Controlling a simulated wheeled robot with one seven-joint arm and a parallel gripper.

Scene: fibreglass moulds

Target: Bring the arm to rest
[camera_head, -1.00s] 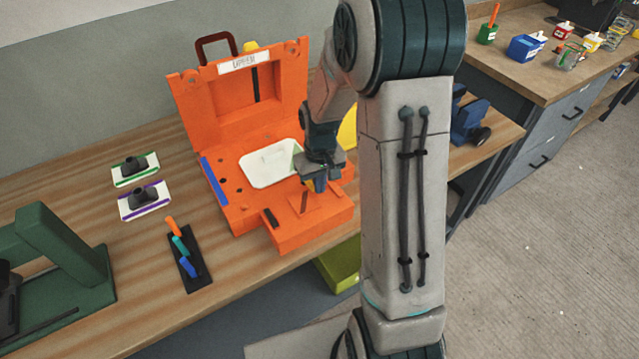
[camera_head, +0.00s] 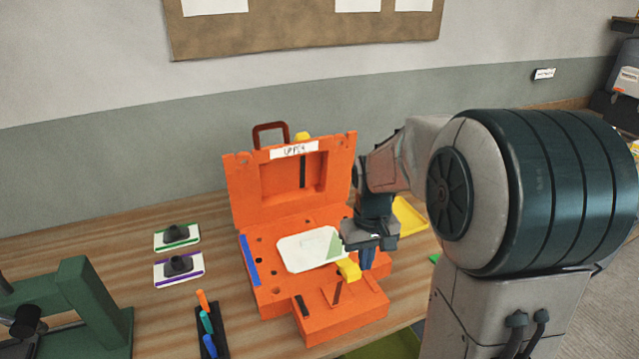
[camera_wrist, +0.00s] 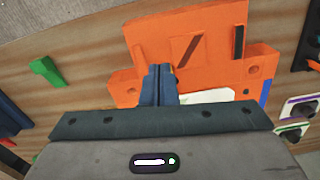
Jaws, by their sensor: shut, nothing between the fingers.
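My gripper (camera_head: 367,258) is in the head view above the right part of the open orange mould (camera_head: 262,297). Its fingers point down and are together with nothing between them. In the wrist view the shut blue fingers (camera_wrist: 158,85) stand in front of the orange mould (camera_wrist: 205,45). A white sheet with a green corner (camera_head: 305,250) lies in the mould's lower half. The mould's lid (camera_head: 245,205) stands upright behind and bears a white label. A yellow piece (camera_head: 348,269) shows just beside the fingertips; whether they touch it I cannot tell.
Two dark-handled tools on white plates, green-edged (camera_head: 177,237) and purple-edged (camera_head: 178,268), lie left of the mould. A black rack with coloured pens (camera_head: 207,325) is in front. A green stand (camera_head: 85,300) is at far left. A yellow tray (camera_head: 408,217) lies behind my gripper.

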